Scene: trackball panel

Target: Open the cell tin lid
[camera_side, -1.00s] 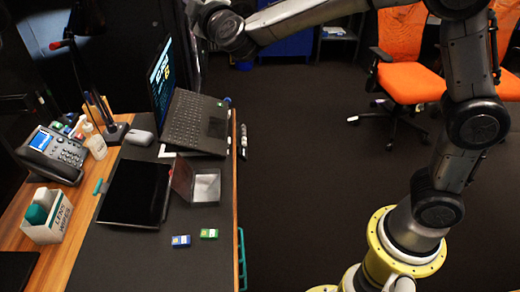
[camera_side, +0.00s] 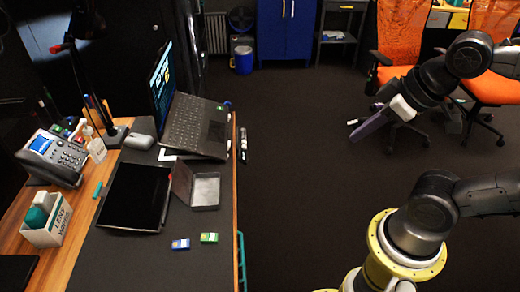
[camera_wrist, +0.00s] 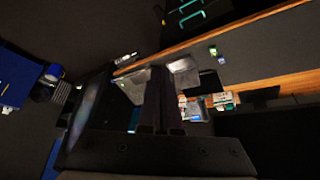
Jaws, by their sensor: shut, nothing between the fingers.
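The cell tin (camera_side: 206,190) is a shallow, open grey metal box on the dark desk mat. Its darker lid (camera_side: 181,183) stands raised along the tin's left side, so the inside shows. The tin also shows in the wrist view (camera_wrist: 184,72), near the tips of my fingers in the picture but well away from them in space. My gripper (camera_side: 355,137) is out over the floor, right of the desk, pointing down-left. Its fingers are shut and empty, and in the wrist view the gripper (camera_wrist: 158,72) reaches up through the middle.
A blue cell (camera_side: 180,244) and a green cell (camera_side: 209,237) lie in front of the tin. A black tablet (camera_side: 135,197) is close on its left, a laptop (camera_side: 194,124) behind it. Open floor lies between desk and gripper; orange chairs (camera_side: 400,45) stand behind.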

